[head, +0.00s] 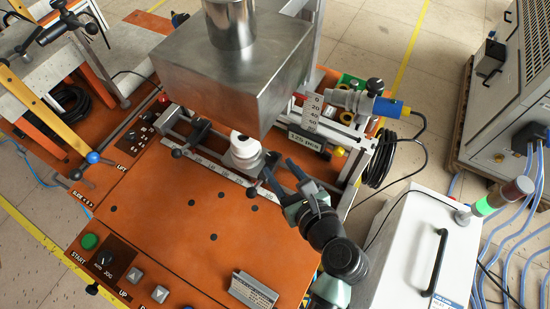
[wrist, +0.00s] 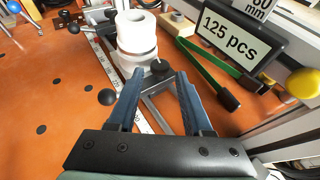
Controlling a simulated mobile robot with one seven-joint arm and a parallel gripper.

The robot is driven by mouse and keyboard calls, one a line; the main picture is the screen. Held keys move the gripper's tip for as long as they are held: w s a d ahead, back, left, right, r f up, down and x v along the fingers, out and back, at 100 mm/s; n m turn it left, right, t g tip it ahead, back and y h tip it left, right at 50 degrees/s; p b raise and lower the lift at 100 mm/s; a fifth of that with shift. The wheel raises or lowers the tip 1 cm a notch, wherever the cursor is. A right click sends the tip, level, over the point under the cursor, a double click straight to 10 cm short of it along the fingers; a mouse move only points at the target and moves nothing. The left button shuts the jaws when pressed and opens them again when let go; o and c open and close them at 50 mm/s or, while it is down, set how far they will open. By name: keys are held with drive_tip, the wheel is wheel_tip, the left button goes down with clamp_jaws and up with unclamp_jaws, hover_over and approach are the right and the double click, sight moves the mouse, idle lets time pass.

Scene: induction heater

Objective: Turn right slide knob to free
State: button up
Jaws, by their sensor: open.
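The right slide (wrist: 150,92) is a metal clamp beside the white-grey round workpiece (head: 244,152), which also shows in the wrist view (wrist: 136,38). A small black knob (wrist: 159,67) on it shows between my fingertips in the wrist view; I take it for the right slide knob. A black ball handle (wrist: 107,96) sticks out left of my left finger and also shows in the head view (head: 252,191). My gripper (head: 277,170) is open and empty, its blue fingers (wrist: 160,76) on either side of the knob. Contact cannot be told.
A large metal box (head: 235,70) hangs just behind the workpiece. The 125 pcs sign (wrist: 245,38) and a green-handled tool (wrist: 215,75) are close on the right. A ruler strip (head: 200,170) runs along the slide. The orange tabletop (head: 160,220) in front is mostly clear.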

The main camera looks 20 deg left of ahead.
sight(272, 158)
drive_tip(key=shift+x, duration=2.05)
clamp_jaws()
